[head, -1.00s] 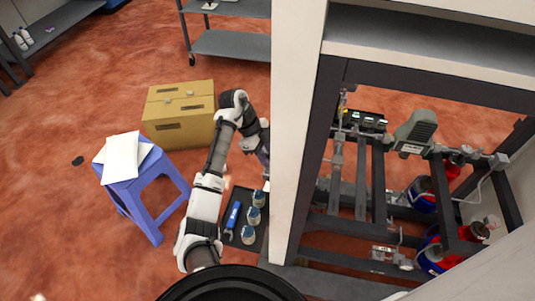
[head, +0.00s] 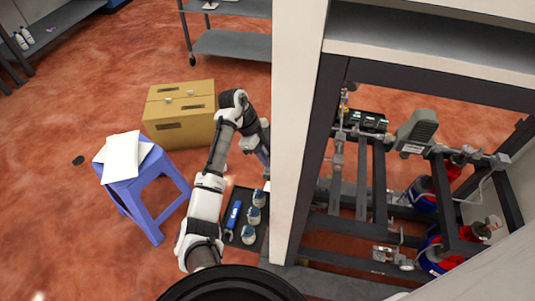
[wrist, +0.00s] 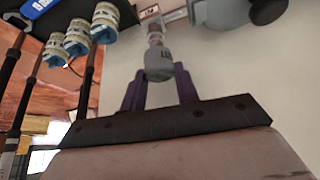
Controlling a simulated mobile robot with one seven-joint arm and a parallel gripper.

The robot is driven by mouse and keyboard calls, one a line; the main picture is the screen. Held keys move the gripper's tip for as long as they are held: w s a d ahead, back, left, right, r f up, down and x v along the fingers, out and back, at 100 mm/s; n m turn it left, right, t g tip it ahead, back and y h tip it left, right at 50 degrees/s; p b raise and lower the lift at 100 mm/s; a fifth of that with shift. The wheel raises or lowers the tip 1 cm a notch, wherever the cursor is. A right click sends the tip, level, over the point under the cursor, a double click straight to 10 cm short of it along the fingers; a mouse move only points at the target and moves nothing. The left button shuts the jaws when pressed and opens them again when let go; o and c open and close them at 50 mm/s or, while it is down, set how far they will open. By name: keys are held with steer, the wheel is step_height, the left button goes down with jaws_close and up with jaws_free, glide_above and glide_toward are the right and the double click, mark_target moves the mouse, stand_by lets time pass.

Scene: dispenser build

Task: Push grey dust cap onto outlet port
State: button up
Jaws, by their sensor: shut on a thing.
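In the wrist view my gripper (wrist: 159,78) has two purple fingers, shut on a grey cylindrical cap (wrist: 158,64). Just beyond the cap, in line with it, is a slimmer grey fitting that looks like the outlet port (wrist: 153,27). Cap and port overlap in this view, so I cannot tell how far the cap sits on the port. In the head view the pale cabinet panel hides my gripper, the cap and this port; only my arm shows, reaching behind the panel edge.
A dark tray (head: 240,194) with a blue tool (head: 233,215) and several blue-and-white jars (head: 253,216) lies beside the panel. A cardboard box (head: 180,113) and a blue stool (head: 150,192) stand left. The pale panel (head: 296,130) stands close right of my arm. A dark frame (head: 322,165) holds pipes.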

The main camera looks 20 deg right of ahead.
steer(key=shift+f+b, duration=0.9)
steer(key=shift+f, duration=0.4)
steer(key=o, duration=1.1)
steer(key=shift+o, duration=0.2)
steer(key=shift+o, duration=1.2)
steer(key=shift+r+p, duration=2.2)
steer(key=shift+r, duration=0.85)
